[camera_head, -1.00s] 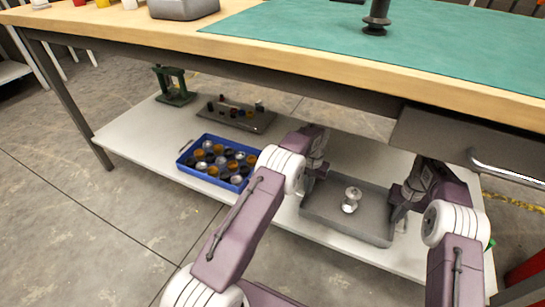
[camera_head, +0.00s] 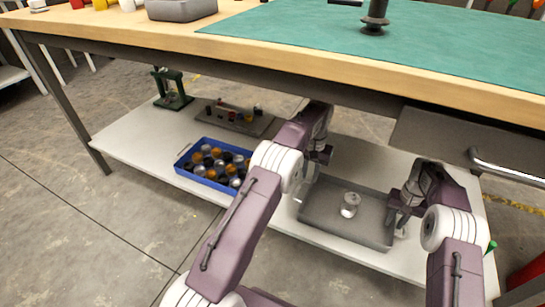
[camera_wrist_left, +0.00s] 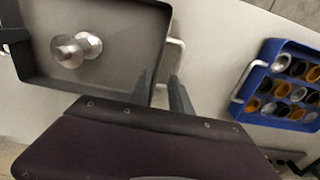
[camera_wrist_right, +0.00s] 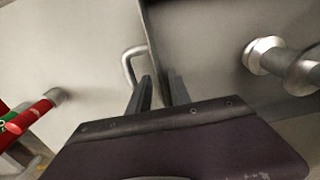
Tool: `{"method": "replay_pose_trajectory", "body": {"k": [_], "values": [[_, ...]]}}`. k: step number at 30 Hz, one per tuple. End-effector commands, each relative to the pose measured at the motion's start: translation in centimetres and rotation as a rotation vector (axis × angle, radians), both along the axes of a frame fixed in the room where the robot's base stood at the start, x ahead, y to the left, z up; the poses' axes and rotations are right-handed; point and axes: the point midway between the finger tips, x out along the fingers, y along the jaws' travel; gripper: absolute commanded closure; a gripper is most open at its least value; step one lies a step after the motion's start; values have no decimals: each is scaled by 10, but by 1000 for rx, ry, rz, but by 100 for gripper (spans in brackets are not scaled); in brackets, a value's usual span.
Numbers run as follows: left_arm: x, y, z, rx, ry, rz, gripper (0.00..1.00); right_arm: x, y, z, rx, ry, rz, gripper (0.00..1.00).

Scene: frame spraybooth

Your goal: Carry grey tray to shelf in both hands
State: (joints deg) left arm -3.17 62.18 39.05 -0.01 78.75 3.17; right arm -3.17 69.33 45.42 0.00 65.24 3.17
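The grey tray (camera_head: 330,232) lies flat on the bench's white lower shelf (camera_head: 118,142), with a shiny spool-shaped metal part (camera_head: 349,205) in it. My left gripper (camera_wrist_left: 160,76) is open at the tray's one end, its fingertips close to the wire handle (camera_wrist_left: 181,52). My right gripper (camera_wrist_right: 160,76) is open at the opposite end, its fingertips beside the other handle (camera_wrist_right: 125,62) and the tray wall. I cannot tell whether any fingertip touches. In the head view my left gripper's fingertips are mostly hidden by its arm; the right gripper (camera_head: 396,214) shows at the tray's right end.
A blue crate (camera_head: 182,168) of several small round parts stands left of the tray. Behind it are a dark board (camera_head: 262,124) with small parts and a green press-like stand (camera_head: 172,92). The worktop (camera_head: 300,52) and a drawer (camera_head: 430,135) overhang the shelf.

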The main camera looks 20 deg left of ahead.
Motion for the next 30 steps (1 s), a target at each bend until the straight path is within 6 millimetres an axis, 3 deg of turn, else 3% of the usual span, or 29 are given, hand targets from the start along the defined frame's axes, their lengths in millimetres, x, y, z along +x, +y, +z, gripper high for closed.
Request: {"method": "replay_pose_trajectory", "body": {"k": [4, 11, 14, 24, 30], "values": [[1, 0, 19, 0, -2, 0, 76, 0, 0, 0, 0, 0, 0, 75], [0, 0, 24, 0, 1, 0, 76, 0, 0, 3, 0, -1, 0, 75], [0, 0, 24, 0, 1, 0, 76, 1, 0, 18, 0, -4, 0, 75], [0, 0, 24, 0, 1, 0, 76, 1, 0, 100, 0, -4, 0, 75], [0, 0, 24, 0, 1, 0, 76, 0, 0, 119, 0, -1, 0, 75]]}}
